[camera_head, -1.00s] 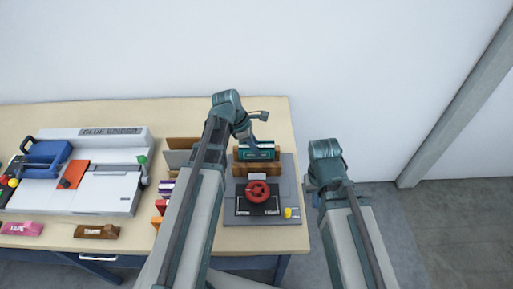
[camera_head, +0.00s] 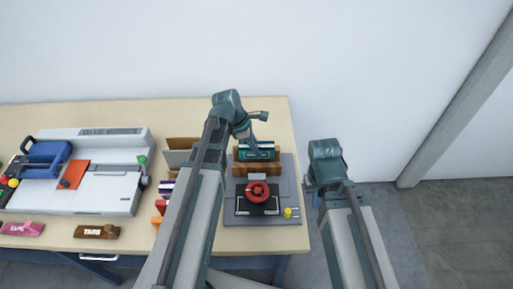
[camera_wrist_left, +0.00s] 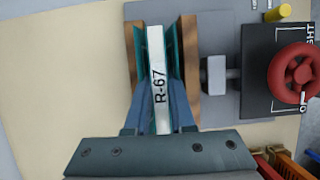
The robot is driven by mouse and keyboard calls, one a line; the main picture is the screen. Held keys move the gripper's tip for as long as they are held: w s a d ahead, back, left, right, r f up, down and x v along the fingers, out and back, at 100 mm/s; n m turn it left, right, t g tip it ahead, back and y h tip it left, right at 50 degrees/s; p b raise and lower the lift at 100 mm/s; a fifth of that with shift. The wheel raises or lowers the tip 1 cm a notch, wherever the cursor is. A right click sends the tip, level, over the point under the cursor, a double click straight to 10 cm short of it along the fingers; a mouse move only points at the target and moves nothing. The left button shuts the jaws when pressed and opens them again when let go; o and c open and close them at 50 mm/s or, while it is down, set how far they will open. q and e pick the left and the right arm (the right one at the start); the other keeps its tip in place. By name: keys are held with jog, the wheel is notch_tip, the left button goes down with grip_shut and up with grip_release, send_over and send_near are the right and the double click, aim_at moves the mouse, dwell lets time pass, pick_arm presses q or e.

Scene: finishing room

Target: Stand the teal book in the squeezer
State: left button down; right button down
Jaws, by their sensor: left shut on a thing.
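The teal book (camera_head: 264,154) is upright in the squeezer (camera_head: 292,205), between its two wooden boards. In the left wrist view the book's pale edge (camera_wrist_left: 157,62) reads R-67, with teal covers on both sides. A wooden board (camera_wrist_left: 188,62) stands on each side, and a narrow gap shows by the covers. My left gripper (camera_wrist_left: 160,108) is shut on the book from above. The squeezer's red handwheel (camera_head: 258,191) is at the front. My right gripper (camera_head: 316,199) hangs off the table's right end, mostly hidden by its arm, so its jaws cannot be read.
A glue binder machine (camera_head: 110,180) stands at the left of the table. Upright boards and books (camera_head: 178,158) stand beside my left arm. A brown tape dispenser (camera_head: 97,232) and a pink one (camera_head: 22,228) lie along the front edge. The table's back strip (camera_head: 190,112) is clear.

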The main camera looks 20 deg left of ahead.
pick_arm(q)
jog(key=shift+f+b, duration=0.4)
jog(key=shift+r+p, duration=0.25)
jog(key=shift+p, duration=0.05)
jog(key=shift+r+p, duration=0.6)
jog(key=shift+f+b, duration=0.6)
dwell(1.4)
jog(key=shift+r+p, duration=0.5)
jog(key=shift+f+b, duration=0.8)
dwell(0.8)
jog(key=c, duration=1)
grip_release()
jog(key=shift+r, duration=0.1)
jog(key=shift+c, duration=0.2)
